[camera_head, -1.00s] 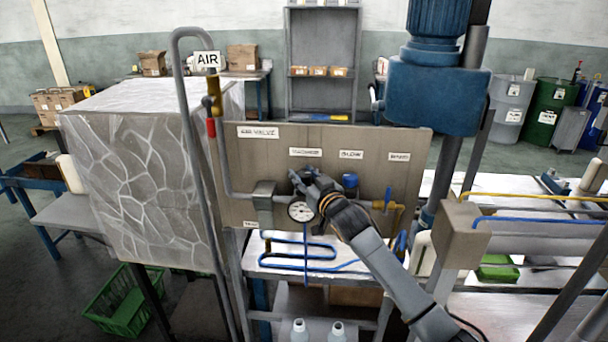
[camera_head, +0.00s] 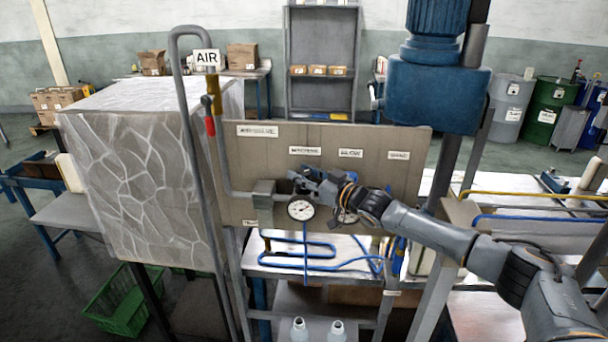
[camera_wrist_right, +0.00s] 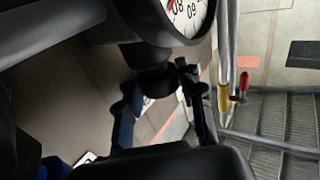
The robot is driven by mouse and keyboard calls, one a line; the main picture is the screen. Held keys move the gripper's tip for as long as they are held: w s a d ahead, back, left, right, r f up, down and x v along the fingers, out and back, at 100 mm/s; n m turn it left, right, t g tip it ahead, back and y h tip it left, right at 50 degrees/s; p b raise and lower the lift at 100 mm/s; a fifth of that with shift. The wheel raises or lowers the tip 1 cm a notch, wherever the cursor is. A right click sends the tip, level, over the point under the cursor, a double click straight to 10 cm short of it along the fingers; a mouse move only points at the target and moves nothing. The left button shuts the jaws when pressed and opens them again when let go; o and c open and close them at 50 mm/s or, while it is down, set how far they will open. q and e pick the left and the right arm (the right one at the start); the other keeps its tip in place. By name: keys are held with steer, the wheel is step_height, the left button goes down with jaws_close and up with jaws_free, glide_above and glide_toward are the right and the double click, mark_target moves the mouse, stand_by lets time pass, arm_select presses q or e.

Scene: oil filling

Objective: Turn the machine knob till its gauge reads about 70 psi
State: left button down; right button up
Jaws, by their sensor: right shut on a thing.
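The machine knob sits on the grey-brown panel just above the round white gauge (camera_head: 301,208). In the head view my right gripper covers most of the knob. In the right wrist view the dark knob (camera_wrist_right: 155,82) is between the two fingers of my right gripper (camera_wrist_right: 160,105), which is shut on it. Part of the gauge dial (camera_wrist_right: 190,14) shows at the top of that view, with some numbers and a bit of red. The gauge reading is too small to tell. In the head view my right gripper (camera_head: 305,178) reaches in from the right. My left gripper is not in view.
The panel (camera_head: 400,148) has several white labels. A second gauge (camera_head: 346,216) is partly behind my right arm. A grey pipe with a red and yellow valve (camera_head: 212,107) stands at left. A blue motor (camera_head: 432,90) stands at right, and blue hose (camera_head: 300,266) lies below.

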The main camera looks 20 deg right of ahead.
steer(key=shift+r+y, duration=0.15)
steer(key=shift+y, duration=0.15)
stand_by(0.4)
steer(key=o, duration=0.9)
steer(key=shift+o, duration=1.4)
steer(key=shift+w, duration=0.15)
steer(key=shift+a+f, duration=0.1)
steer(key=shift+f, duration=0.1)
steer(key=shift+f+h, duration=0.1)
steer(key=shift+h, duration=0.3)
steer(key=shift+m+t+h, duration=0.4)
steer(key=shift+m+h, duration=0.5)
steer(key=shift+h, duration=0.3)
